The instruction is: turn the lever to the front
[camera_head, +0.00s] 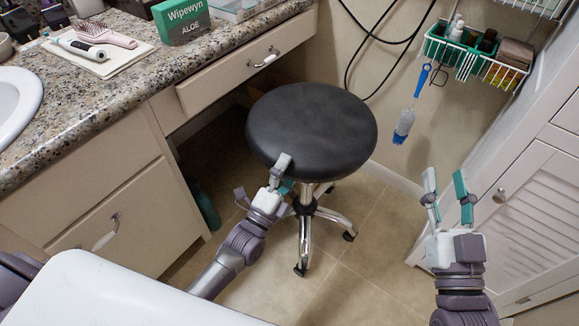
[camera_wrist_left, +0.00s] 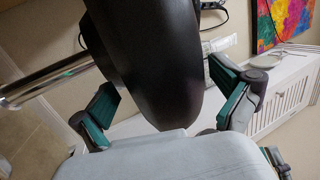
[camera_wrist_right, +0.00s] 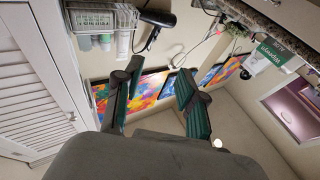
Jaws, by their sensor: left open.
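I cannot make out a lever in any view; one under the stool seat would be hidden. The black round stool (camera_head: 312,128) stands on the tiled floor, with a chrome base. My left gripper (camera_head: 263,180) is open at the seat's near lower left edge. In the left wrist view, the dark seat (camera_wrist_left: 150,60) fills the space between the open fingers (camera_wrist_left: 165,90); I cannot tell whether they touch it. A chrome rod (camera_wrist_left: 45,82) shows at the left there. My right gripper (camera_head: 445,178) is open and empty, right of the stool; its fingers (camera_wrist_right: 160,72) also show apart in the right wrist view.
A granite counter (camera_head: 120,75) with a drawer (camera_head: 245,68) is at the left. A white louvered cabinet (camera_head: 530,200) stands close to my right gripper. A wire basket (camera_head: 478,62) and a hanging blue brush (camera_head: 405,122) are on the back wall.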

